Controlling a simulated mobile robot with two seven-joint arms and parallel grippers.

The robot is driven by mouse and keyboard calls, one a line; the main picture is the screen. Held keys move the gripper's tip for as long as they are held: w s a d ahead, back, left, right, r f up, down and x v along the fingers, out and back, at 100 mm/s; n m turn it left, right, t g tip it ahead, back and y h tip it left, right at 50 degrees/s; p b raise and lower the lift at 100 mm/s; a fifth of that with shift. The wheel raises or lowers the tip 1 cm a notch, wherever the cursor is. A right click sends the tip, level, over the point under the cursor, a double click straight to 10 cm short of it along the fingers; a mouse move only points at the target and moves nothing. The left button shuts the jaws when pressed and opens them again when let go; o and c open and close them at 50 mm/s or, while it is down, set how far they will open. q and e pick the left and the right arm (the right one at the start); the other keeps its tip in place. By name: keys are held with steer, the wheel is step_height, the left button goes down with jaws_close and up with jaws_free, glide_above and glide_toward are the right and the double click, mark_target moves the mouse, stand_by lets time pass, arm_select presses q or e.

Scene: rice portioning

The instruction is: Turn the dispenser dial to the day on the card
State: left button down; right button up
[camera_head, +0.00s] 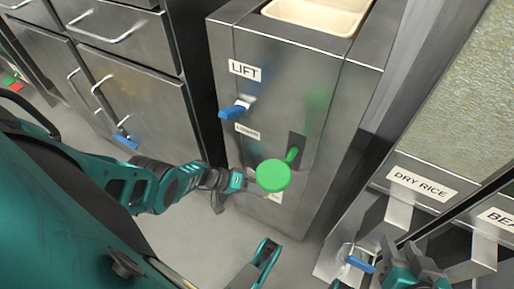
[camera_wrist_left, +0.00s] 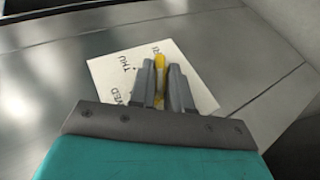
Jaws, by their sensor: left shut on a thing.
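A white label (camera_wrist_left: 115,75) with day letters, "THU" and what looks like "WED", lies on the metal panel behind a yellow dial pointer (camera_wrist_left: 160,66) in the left wrist view. My left gripper (camera_wrist_left: 163,88) is shut on the yellow pointer, one finger on each side. In the head view my left gripper (camera_head: 236,181) reaches the lower front of the steel dispenser (camera_head: 226,105); a green round knob hides most of the dial there. My right gripper (camera_head: 408,262) shows partly at the lower right; its finger gap is unclear. I cannot make out a separate day card.
The green knob (camera_head: 273,176) sits on a lever close beside my left gripper. A blue lever (camera_head: 233,109) sits below the LIFT sign (camera_head: 245,70). A DRY RICE bin (camera_head: 422,186) stands at right, with a blue handle (camera_head: 360,264) below. Drawers line the left.

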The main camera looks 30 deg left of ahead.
arm_select(q)
steer(key=shift+s+a, duration=0.1)
steer(key=c, duration=1.2)
jaws_free()
arm_select(e)
steer(key=shift+s+f, duration=0.1)
steer(key=shift+s, duration=0.15)
arm_select(q)
steer(key=shift+o, duration=0.2)
steer(key=shift+r, duration=0.1)
